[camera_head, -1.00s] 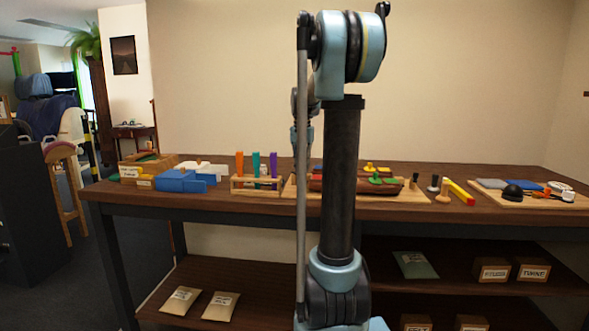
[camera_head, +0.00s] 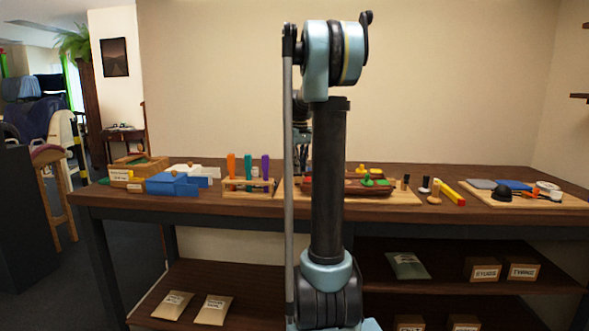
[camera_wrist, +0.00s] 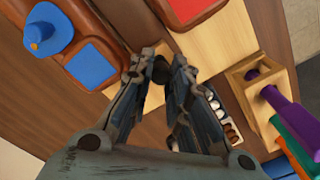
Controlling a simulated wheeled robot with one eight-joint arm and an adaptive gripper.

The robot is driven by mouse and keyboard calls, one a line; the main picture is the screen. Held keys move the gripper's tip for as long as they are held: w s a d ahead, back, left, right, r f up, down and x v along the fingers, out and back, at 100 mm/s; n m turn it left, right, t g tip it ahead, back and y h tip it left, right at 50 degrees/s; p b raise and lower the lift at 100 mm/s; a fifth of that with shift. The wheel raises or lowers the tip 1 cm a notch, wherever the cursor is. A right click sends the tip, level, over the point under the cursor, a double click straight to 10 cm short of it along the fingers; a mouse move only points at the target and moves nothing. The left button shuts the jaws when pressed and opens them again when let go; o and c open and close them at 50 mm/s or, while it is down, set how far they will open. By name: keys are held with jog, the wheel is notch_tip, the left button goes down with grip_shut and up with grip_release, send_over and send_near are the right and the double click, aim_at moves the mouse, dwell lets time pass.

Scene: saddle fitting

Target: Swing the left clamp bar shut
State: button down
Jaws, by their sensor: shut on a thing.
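In the wrist view my gripper (camera_wrist: 180,75) is at the left end of the light wooden board (camera_wrist: 225,55). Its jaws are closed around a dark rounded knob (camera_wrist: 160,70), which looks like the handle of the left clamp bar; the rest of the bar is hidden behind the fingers. Brown saddle pieces lie beside the fingers, one with a red pad (camera_wrist: 190,8), one with a blue pad (camera_wrist: 91,66) and a blue knob (camera_wrist: 46,32). In the head view the board (camera_head: 405,199) bears the brown saddle (camera_head: 355,188); my arm hides the gripper and the clamp.
A wooden rack (camera_head: 248,194) with orange, teal and purple handles stands close left of the board; it also shows in the wrist view (camera_wrist: 245,85). A blue box (camera_head: 175,184) is farther left. A yellow-red bar (camera_head: 449,192) and a tool board (camera_head: 515,201) are at the right.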

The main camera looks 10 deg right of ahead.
jog(key=shift+w+n, duration=0.25)
jog(key=shift+n, duration=0.25)
jog(key=c, duration=1.5)
grip_release()
jog(key=shift+s+r, duration=0.1)
jog(key=shift+r, duration=0.4)
notch_tip(320, 180, up, 11)
jog(key=shift+f, duration=0.1)
